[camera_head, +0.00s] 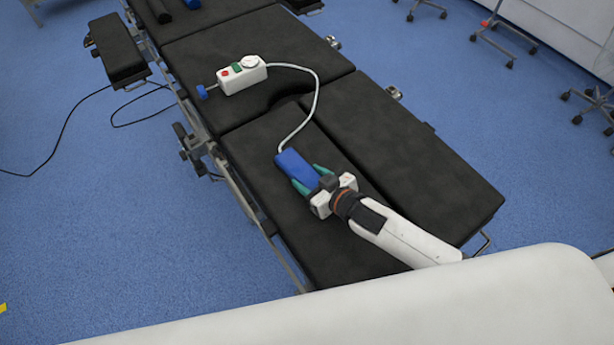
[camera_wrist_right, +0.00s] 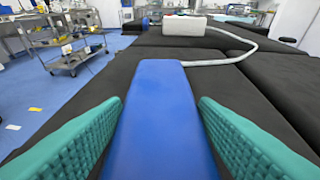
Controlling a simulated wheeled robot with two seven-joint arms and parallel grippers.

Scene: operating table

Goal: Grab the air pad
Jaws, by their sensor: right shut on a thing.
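The air pad is a flat blue block (camera_head: 292,162) on the black operating table (camera_head: 400,150), joined to a white hose (camera_head: 316,98). My right gripper (camera_head: 309,178) reaches in from the lower right, with its teal fingers on both sides of the pad's near part. It is shut on the pad. In the right wrist view the blue pad (camera_wrist_right: 160,110) runs forward between the two textured teal fingers. The pad's near end is hidden by my gripper in the head view. My left gripper is not in view.
The hose leads to a white control box (camera_head: 242,75) with red and green buttons and a blue end, farther up the table. A black side pad (camera_head: 118,48) is at the upper left. A metal cart (camera_wrist_right: 70,50) stands left of the table in the wrist view.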

